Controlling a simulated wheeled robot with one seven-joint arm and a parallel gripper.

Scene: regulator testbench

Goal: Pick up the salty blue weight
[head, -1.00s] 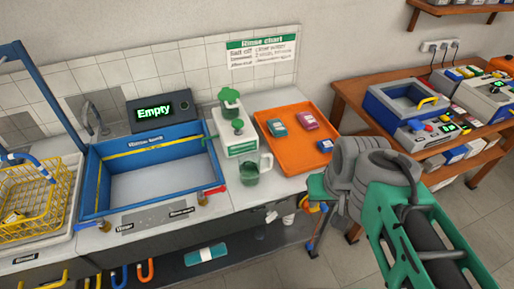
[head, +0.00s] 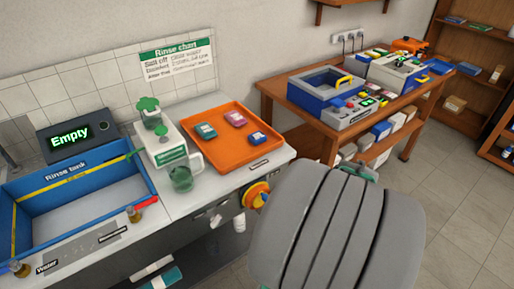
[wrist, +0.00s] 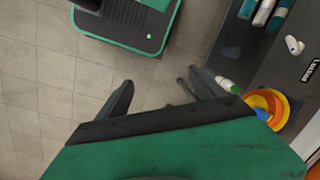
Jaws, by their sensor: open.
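A blue weight (head: 259,138) lies at the right of the orange tray (head: 243,165) on the counter in the head view. A teal weight (head: 206,131) and a pink weight (head: 236,118) lie in the same tray. I cannot tell from here whether the blue weight has salt on it. My gripper (wrist: 162,90) shows in the wrist view with its two fingers apart and nothing between them, above the floor beside the counter. In the head view my grey arm fills the lower right, and the gripper fingers are hidden.
The blue rinse tank (head: 83,195) stands at left beside a screen reading "Empty" (head: 73,136). A white dispenser (head: 163,150) and clear jug (head: 181,175) stand left of the tray. A wooden bench (head: 335,139) stands behind.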

